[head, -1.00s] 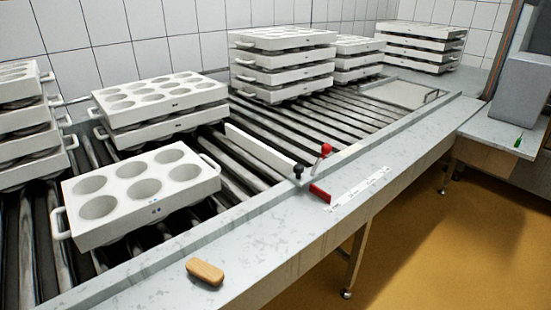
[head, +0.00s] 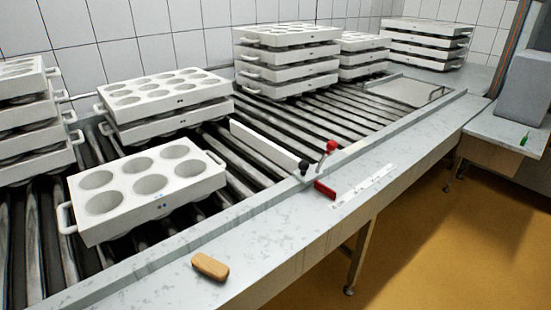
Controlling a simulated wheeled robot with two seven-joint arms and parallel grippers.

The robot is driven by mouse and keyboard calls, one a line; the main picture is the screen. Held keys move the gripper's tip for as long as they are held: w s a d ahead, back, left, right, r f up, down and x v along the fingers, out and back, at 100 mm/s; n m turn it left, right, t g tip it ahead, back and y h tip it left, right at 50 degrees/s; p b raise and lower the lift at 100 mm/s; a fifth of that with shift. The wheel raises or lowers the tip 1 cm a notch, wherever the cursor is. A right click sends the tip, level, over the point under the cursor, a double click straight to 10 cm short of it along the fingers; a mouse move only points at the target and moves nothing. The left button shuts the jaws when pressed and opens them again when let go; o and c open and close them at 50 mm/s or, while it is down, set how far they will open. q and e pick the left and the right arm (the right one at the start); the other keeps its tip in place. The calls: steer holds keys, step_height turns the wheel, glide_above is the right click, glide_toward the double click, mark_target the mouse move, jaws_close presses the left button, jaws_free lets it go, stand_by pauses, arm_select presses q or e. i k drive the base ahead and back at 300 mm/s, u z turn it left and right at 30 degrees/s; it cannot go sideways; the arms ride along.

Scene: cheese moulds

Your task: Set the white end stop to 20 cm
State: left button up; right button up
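The white end stop (head: 264,145) is a long, thin white bar lying across the rollers in the middle of the head view. At its near end are a black knob (head: 303,166) and a lever with a red ball (head: 331,146), standing up by the rail. A red block (head: 325,189) sits on the front ledge below them. A white scale strip (head: 364,186) runs along the ledge to the right of the red block; its marks are too small to read. Neither of my grippers is in view.
A white six-hole mould (head: 146,186) lies on the rollers at left front. Stacks of moulds stand behind it (head: 167,101), at the left edge (head: 24,115) and at the back (head: 287,67). A wooden brush (head: 210,266) lies on the ledge. The rollers right of the stop are clear.

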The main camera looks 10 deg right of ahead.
mark_target(301, 169)
steer(key=u, duration=3.95)
steer(key=k, duration=2.85)
steer(key=z, duration=1.2)
